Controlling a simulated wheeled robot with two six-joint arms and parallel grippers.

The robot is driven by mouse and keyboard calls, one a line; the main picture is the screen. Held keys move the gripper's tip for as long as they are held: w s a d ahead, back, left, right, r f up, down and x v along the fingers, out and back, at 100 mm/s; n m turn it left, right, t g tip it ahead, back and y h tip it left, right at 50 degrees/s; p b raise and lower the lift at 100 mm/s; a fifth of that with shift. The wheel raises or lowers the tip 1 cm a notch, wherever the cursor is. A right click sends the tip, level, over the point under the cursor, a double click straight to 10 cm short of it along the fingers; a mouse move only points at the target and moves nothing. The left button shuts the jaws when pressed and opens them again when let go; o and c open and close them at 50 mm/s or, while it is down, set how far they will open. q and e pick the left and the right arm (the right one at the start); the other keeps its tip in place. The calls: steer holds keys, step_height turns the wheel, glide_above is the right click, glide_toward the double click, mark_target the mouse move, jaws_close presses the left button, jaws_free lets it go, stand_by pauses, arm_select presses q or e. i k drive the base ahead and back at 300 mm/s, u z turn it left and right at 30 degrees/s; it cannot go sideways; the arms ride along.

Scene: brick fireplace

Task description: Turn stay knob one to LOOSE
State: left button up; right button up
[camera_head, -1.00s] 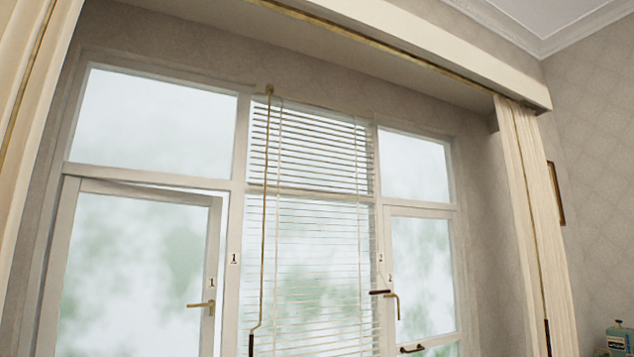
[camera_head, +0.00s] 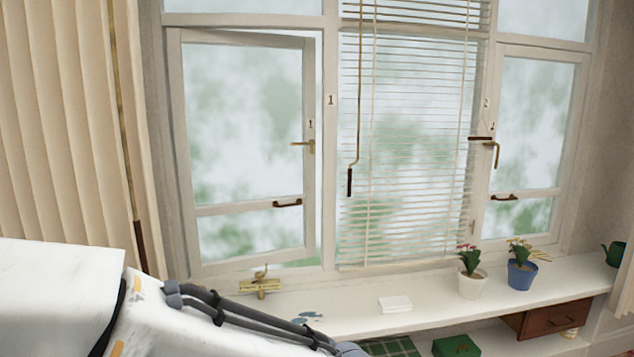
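The left window sash, marked 1 (camera_head: 248,130), stands a little ajar, with a gap along its right edge. Its brass handle (camera_head: 304,145) and a dark pull (camera_head: 287,203) sit on its frame. A brass fitting with a small upright knob (camera_head: 260,284) is at the foot of this window, at the sill. It looks like the window stay, but it is too small to read any LOOSE marking or the knob's setting. One of my white arm links with dark cables covers the lower left, just below the fitting. Neither gripper shows.
The white sill (camera_head: 350,316) runs to the right with a white block (camera_head: 395,304), a white flower pot (camera_head: 472,286) and a blue flower pot (camera_head: 522,275). A blind (camera_head: 410,150) with a hanging crank (camera_head: 350,182) covers the middle window. A curtain (camera_head: 70,130) hangs at left.

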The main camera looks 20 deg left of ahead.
mark_target(259, 275)
steer(key=u, duration=0.4)
steer(key=i, duration=0.55)
steer(key=u, duration=0.7)
steer(key=i, duration=0.95)
steer(key=z, duration=0.1)
